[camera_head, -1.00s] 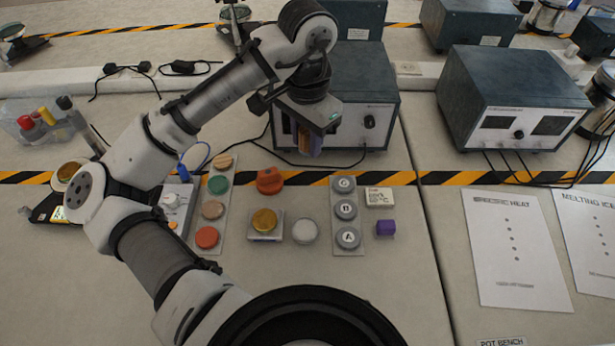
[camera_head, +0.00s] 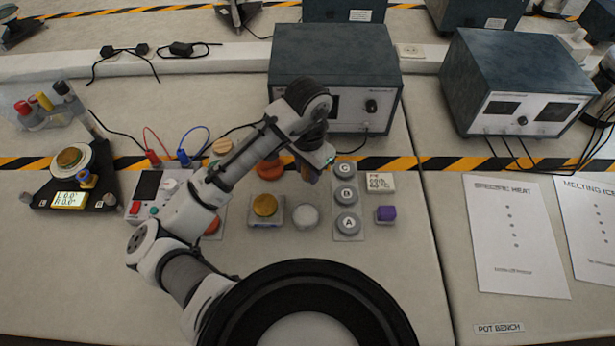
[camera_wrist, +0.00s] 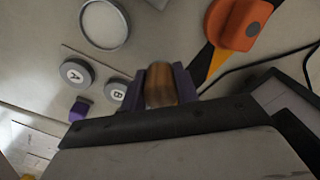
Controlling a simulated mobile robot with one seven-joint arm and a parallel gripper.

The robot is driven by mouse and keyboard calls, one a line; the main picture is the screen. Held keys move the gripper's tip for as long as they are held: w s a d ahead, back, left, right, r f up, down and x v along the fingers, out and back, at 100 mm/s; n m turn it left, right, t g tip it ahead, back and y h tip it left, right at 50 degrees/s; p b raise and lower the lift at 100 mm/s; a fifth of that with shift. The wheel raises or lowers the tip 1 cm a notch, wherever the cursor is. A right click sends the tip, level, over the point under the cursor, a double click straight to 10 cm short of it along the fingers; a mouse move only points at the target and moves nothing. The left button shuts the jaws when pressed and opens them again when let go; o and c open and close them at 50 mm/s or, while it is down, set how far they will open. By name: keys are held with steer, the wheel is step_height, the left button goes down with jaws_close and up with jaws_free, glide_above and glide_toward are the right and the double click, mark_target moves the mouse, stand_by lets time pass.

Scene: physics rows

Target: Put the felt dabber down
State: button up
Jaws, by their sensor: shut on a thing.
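My gripper (camera_head: 311,174) hangs over the bench, in front of the middle blue-grey box and left of the lettered grey knobs. In the wrist view its purple jaws (camera_wrist: 164,88) are shut on a brown, wood-coloured piece, which I take to be the felt dabber (camera_wrist: 159,87). The dabber points away from my wrist, and its far end does not show clearly. Its felt face is hidden, and I cannot tell its exact height above the bench. In the head view it is barely visible between the jaws.
An orange round thing (camera_head: 268,170), a gold disc (camera_head: 265,205), a pale disc (camera_head: 305,215), lettered knobs (camera_head: 347,222), a white box (camera_head: 380,182) and a purple cube (camera_head: 385,214) stand close by. The blue-grey box (camera_head: 335,75) stands behind.

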mark_target(307, 179)
steer(key=shift+f, duration=1.95)
steer(key=shift+f, duration=0.15)
steer(key=o, duration=0.9)
step_height(307, 179, up, 12)
steer(key=shift+d+r, duration=0.1)
steer(key=shift+r, duration=0.1)
steer(key=shift+s, duration=0.1)
